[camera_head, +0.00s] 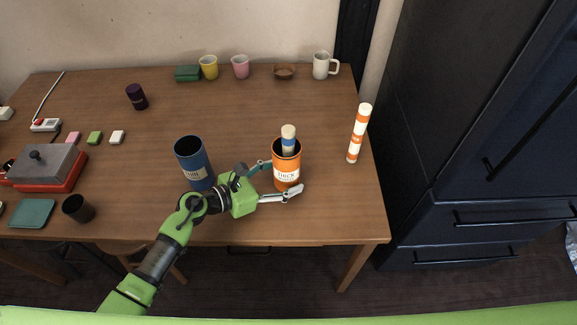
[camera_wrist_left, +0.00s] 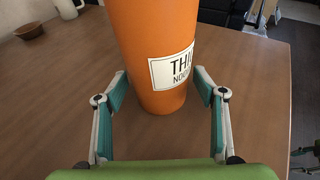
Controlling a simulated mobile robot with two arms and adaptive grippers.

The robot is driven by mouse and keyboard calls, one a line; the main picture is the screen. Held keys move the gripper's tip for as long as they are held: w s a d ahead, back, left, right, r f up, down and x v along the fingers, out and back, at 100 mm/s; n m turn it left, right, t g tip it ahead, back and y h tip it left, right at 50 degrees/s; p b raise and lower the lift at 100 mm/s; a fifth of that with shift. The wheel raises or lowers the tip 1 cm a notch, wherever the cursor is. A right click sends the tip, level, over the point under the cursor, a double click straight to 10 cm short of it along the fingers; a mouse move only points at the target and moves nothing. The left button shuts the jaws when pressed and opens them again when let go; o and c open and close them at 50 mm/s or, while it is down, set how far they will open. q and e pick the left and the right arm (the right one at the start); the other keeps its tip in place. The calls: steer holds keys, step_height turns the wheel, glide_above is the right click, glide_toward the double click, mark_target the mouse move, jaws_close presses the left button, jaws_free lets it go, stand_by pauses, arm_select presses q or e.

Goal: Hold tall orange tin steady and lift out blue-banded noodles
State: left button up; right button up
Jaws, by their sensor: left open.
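The tall orange tin (camera_head: 286,172), labelled "THICK", stands upright near the table's front right. The blue-banded noodles (camera_head: 288,140) stick up out of its mouth; their lower part is hidden inside. My left gripper (camera_head: 282,178) is open, its fingers on either side of the tin's lower part. In the left wrist view the orange tin (camera_wrist_left: 155,50) stands between the spread fingers (camera_wrist_left: 162,95), with a visible gap on the left side. The tin's top is out of that view.
A blue tin (camera_head: 193,163) stands left of the orange tin, close to my left wrist. An orange-banded white roll (camera_head: 359,134) stands at the right edge. Cups and a mug (camera_head: 322,65) line the back. The table's middle is clear.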

arm_select(q)
steer(key=shift+d, duration=0.1)
steer(key=c, duration=0.8)
steer(key=shift+c, duration=0.2)
